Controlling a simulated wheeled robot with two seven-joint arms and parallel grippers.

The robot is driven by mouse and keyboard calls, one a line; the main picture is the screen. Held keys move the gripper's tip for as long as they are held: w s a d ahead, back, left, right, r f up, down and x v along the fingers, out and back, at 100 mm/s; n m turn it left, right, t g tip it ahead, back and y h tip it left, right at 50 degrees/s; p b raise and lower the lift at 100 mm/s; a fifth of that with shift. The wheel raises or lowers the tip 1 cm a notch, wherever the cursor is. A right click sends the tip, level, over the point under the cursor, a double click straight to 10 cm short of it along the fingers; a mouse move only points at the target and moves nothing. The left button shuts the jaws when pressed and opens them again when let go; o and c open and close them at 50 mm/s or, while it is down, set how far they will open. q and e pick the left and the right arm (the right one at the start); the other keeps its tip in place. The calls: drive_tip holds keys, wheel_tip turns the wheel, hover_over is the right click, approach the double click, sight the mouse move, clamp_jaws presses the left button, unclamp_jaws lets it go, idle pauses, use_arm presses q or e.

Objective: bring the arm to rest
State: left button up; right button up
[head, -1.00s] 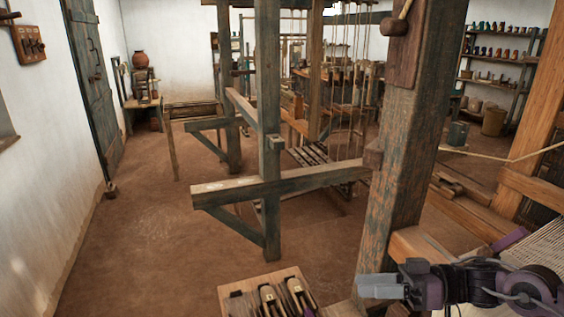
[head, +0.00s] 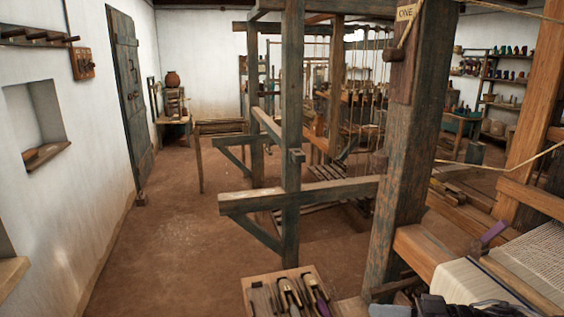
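My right gripper (head: 388,311) shows only in part at the bottom edge of the head view, right of the middle. Its grey fingertips and a piece of the dark wrist are in the picture, and the rest is cut off. I cannot tell whether its fingers are open or shut, and I see nothing held in it. It appears in front of the loom's near post and beside the pale cloth (head: 478,283). My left gripper is not in view.
A wooden tray (head: 247,287) with shuttles (head: 290,290) lies at the bottom middle. The loom's thick near post (head: 401,200) and beams fill the centre and right. A purple piece (head: 494,232) lies by the cloth. The earth floor (head: 165,255) at left is clear.

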drive_tip(key=w+a+f+m+t+h, duration=0.25)
drive_tip(key=f+m+t+h, duration=0.25)
drive_tip(key=f+t+h, duration=0.4)
drive_tip(key=s+d+f+m+g+h, duration=0.1)
drive_tip(key=s+d+f+g+h, duration=0.15)
drive_tip(key=s+f+g, duration=0.4)
drive_tip(key=s+d+f+m+g+h, duration=0.15)
drive_tip(key=s+g+h, duration=0.25)
drive_tip(key=s, duration=0.6)
wheel_tip(320, 180, down, 30)
drive_tip(key=s+g, duration=0.2)
drive_tip(key=s, duration=0.1)
drive_tip(key=s+d+f, duration=0.3)
drive_tip(key=s+f, duration=1.6)
drive_tip(key=shift+s+d+n+g, duration=0.15)
drive_tip(key=shift+s+n+g, duration=0.1)
drive_tip(key=shift+n+g, duration=0.1)
